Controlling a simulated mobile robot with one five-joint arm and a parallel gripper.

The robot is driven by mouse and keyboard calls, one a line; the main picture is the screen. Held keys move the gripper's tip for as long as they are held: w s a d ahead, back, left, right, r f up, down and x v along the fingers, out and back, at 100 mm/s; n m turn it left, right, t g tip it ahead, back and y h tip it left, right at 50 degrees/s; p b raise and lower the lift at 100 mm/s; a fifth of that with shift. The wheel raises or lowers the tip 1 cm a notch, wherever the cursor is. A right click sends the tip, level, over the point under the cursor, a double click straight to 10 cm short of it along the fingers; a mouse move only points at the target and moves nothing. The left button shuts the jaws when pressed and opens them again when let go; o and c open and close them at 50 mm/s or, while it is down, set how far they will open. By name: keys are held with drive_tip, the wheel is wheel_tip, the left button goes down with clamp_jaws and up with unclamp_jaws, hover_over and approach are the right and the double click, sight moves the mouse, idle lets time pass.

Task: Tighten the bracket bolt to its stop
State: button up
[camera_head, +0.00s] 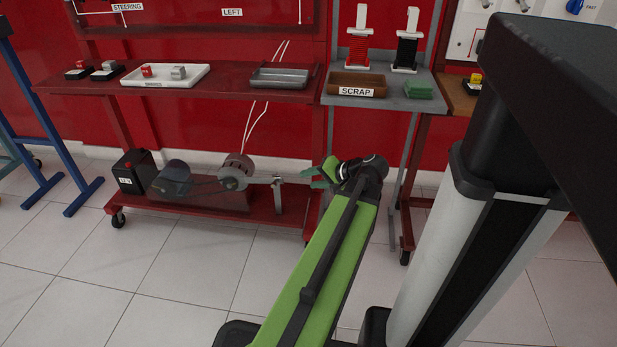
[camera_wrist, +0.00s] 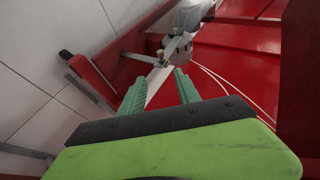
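A belt-driven unit (camera_head: 235,170) stands on the low shelf of the red trainer. A pale metal bracket arm (camera_head: 262,181) runs from it to an upright grey post (camera_head: 278,197). In the wrist view the pale bar (camera_wrist: 154,84) lies beyond and between my fingers, leading to a metal fitting (camera_wrist: 172,45). I cannot make out the bracket bolt for certain. My gripper (camera_head: 325,174) is just right of the bracket arm's end. Its green fingers also show in the wrist view (camera_wrist: 160,90), spread apart with nothing seen between their tips.
A black battery (camera_head: 131,174) stands at the left of the low red shelf (camera_head: 215,207). Above are a white tray (camera_head: 190,76), a grey tray (camera_head: 279,78) and a brown SCRAP tray (camera_head: 358,84). White cables (camera_head: 256,122) hang behind. The tiled floor in front is clear.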

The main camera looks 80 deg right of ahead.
wheel_tip(320, 180, up, 7)
drive_tip(key=n+g+p, duration=0.3)
drive_tip(key=g+p, duration=0.8)
drive_tip(key=p, duration=0.5)
hover_over(273, 184)
drive_tip(key=w+a, duration=0.2)
drive_tip(key=a, duration=0.5)
drive_tip(key=b+x, duration=1.6)
drive_tip(key=x, duration=0.1)
drive_tip(key=shift+s+a+f+b, duration=0.2)
drive_tip(key=shift+s+f+b, duration=0.1)
drive_tip(key=shift+s+b, duration=0.05)
drive_tip(key=shift+r, duration=0.1)
